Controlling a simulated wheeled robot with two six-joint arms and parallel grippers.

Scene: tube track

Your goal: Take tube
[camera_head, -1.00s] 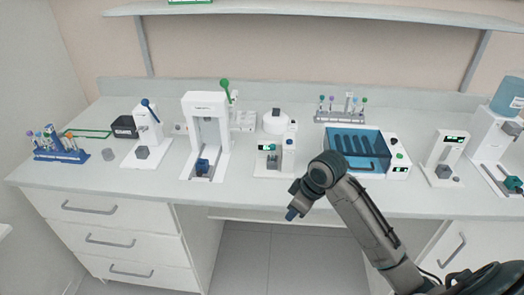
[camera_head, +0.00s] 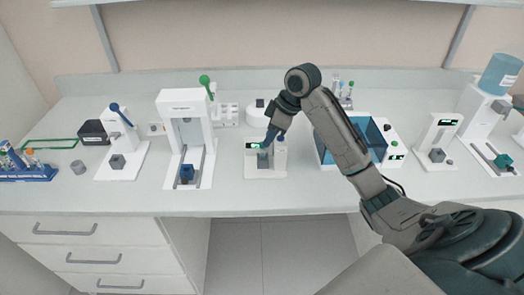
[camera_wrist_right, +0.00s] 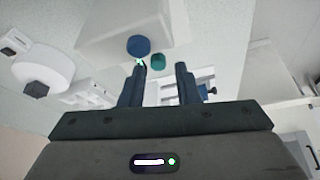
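My right gripper (camera_head: 268,142) points down over a small white device (camera_head: 258,172) with a green display and a grey block (camera_head: 263,160). In the right wrist view the gripper (camera_wrist_right: 160,68) is open, its two dark fingers apart with nothing clearly between them. A round blue top (camera_wrist_right: 139,46) and a smaller teal one (camera_wrist_right: 158,60) show just beyond the fingertips; I cannot tell whether either is a tube cap. Several capped tubes stand in a blue rack (camera_head: 25,173) at the far left. More tubes (camera_head: 345,90) stand at the back, partly hidden by my right arm. My left gripper is not in view.
A tall white press (camera_head: 170,110) with a green knob stands left of the device. A blue-lidded box (camera_head: 325,150) lies under my right forearm. White machines (camera_head: 435,135) stand at the right. The bench's front strip (camera_head: 225,200) is clear.

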